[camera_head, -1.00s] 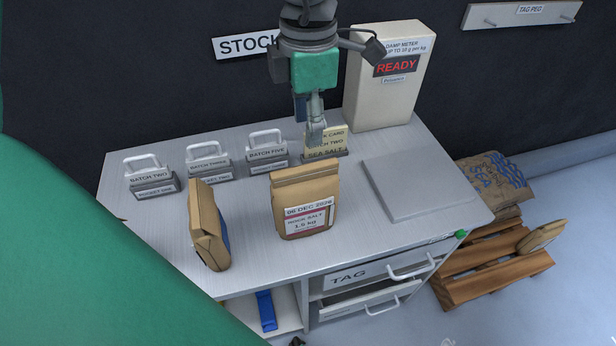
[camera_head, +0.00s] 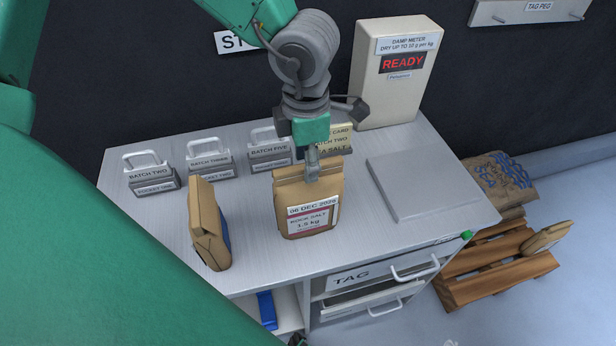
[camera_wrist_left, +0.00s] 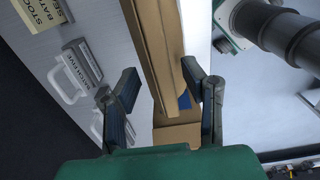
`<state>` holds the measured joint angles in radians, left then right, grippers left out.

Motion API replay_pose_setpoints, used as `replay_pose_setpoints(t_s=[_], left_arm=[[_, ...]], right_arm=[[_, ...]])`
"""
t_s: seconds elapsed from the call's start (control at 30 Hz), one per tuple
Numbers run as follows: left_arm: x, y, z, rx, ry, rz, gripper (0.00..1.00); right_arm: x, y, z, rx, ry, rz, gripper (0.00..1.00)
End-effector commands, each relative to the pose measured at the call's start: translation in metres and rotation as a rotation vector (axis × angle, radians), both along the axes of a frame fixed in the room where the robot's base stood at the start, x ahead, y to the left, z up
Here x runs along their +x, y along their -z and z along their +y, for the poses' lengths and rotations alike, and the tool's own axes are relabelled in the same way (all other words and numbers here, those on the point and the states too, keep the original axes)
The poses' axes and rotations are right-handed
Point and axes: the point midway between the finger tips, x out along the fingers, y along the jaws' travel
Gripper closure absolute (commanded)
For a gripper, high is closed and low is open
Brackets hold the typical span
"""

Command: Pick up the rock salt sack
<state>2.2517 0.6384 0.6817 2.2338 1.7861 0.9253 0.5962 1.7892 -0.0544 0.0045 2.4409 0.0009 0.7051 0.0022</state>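The rock salt sack (camera_head: 308,208) is a brown paper bag standing upright on the grey worktop, its label reading "06 DEC 2026, ROCK SALT 1.5 kg". My left gripper (camera_head: 312,172) points down over its top, one finger showing in front of the near face. In the left wrist view the left gripper (camera_wrist_left: 165,98) is open, with a finger on each side of a brown sack (camera_wrist_left: 155,45). Gaps show between the fingers and the paper. My right gripper is not clearly seen.
A second brown sack (camera_head: 208,225) stands to the left. Batch blocks with handles (camera_head: 209,165) and a sea salt card (camera_head: 336,138) are behind. The damp meter (camera_head: 392,85) reads READY. A flat grey plate (camera_head: 422,186) lies right. A pallet (camera_head: 490,268) stands on the floor.

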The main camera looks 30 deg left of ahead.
Motion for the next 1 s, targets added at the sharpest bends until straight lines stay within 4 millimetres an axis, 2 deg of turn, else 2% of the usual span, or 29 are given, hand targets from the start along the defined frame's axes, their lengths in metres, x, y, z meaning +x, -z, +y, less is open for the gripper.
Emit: replay_pose_setpoints(t_s=[0.03,0.13,0.67,0.7,0.8,1.0], left_arm=[[-0.001,0.008,-0.001,0.001,0.0,0.003,0.62],[0.0,0.016,-0.002,0.001,0.002,0.002,0.62],[0.0,0.018,-0.002,0.001,0.001,0.0,0.62],[0.0,0.019,-0.002,0.002,0.001,-0.001,0.66],[0.0,0.019,-0.001,0.001,0.001,-0.001,1.0],[0.0,0.019,-0.002,0.002,0.001,-0.001,1.0]], right_arm=[[0.0,0.002,0.0,0.0,0.0,0.0,1.0],[0.0,0.003,0.0,0.0,-0.001,0.0,1.0],[0.0,0.0,0.0,0.0,0.0,0.0,1.0],[0.0,0.0,0.0,0.0,0.0,0.0,1.0],[0.0,0.001,0.0,0.0,0.0,0.0,1.0],[0.0,0.001,0.0,0.0,0.0,0.0,1.0]])
